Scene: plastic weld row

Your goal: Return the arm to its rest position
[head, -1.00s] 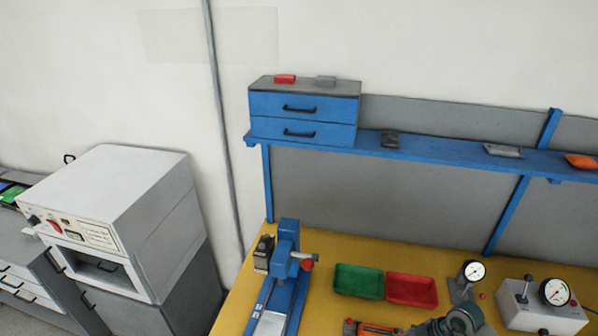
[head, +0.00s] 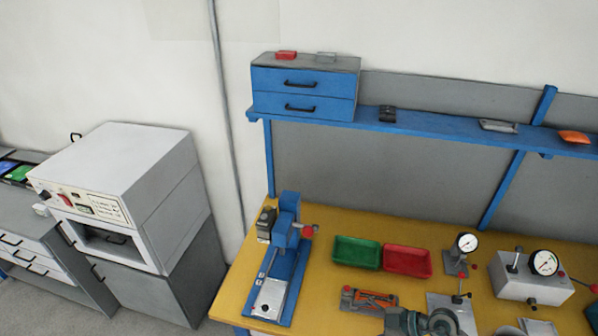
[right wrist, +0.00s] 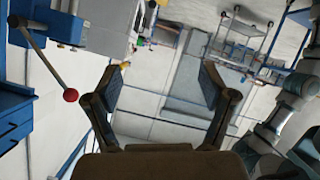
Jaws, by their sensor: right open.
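My right gripper (right wrist: 160,90) is open in the right wrist view, its two fingers apart with nothing between them. Floor and distant furniture show beyond the fingers. In the head view a grey arm part (head: 420,322) shows at the bottom edge over the yellow bench; the fingers cannot be made out there. My left gripper is not in the head view.
The yellow bench (head: 325,290) carries a blue press (head: 288,260), a green tray (head: 357,251), a red tray (head: 407,261), an orange-and-black fixture (head: 368,299) and gauges (head: 543,262). A blue shelf (head: 430,128) runs behind. A white oven (head: 120,190) stands left.

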